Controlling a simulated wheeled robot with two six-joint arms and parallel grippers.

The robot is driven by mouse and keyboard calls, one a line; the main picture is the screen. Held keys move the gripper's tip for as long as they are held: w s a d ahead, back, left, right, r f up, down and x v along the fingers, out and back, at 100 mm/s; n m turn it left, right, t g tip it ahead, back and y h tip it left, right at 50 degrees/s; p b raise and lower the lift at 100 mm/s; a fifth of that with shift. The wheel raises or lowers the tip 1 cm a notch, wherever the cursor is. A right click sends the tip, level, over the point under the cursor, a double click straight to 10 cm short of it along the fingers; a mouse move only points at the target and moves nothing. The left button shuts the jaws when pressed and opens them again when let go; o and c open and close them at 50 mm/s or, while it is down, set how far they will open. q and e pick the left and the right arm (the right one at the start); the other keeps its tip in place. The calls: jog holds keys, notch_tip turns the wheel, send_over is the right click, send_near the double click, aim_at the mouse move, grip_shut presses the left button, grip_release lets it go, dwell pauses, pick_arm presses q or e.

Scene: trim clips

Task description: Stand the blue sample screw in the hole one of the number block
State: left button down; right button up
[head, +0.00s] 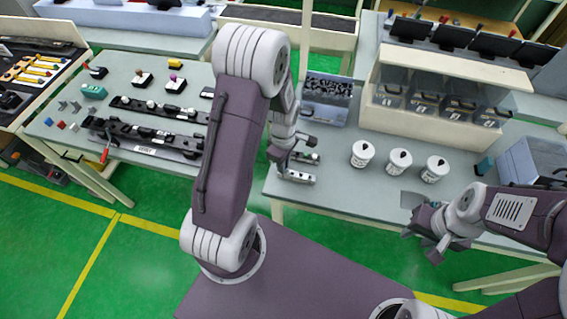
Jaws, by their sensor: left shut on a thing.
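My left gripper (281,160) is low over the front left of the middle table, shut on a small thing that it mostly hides. I take this to be the blue sample screw, but its colour and tilt cannot be made out. A small grey block with dark marks (299,177), which looks like the number block, lies just below and right of the gripper near the table's front edge. Its numbers and hole one are too small to read. I cannot tell whether the held thing touches it. My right gripper (425,247) is off the table's front edge, apparently open and empty.
Another small strip (306,157) lies right behind the block. Three white tubs (399,161) stand to the right. A grey bin of dark parts (325,99) and a shelf of clear bins (425,100) stand behind. The table front between block and tubs is clear.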

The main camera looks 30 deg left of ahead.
pick_arm(q)
jog(key=shift+f+b, duration=0.3)
jog(key=shift+f, duration=0.2)
jog(key=c, duration=1.3)
grip_release()
notch_tip(320, 180, up, 9)
jog(key=shift+r, duration=0.1)
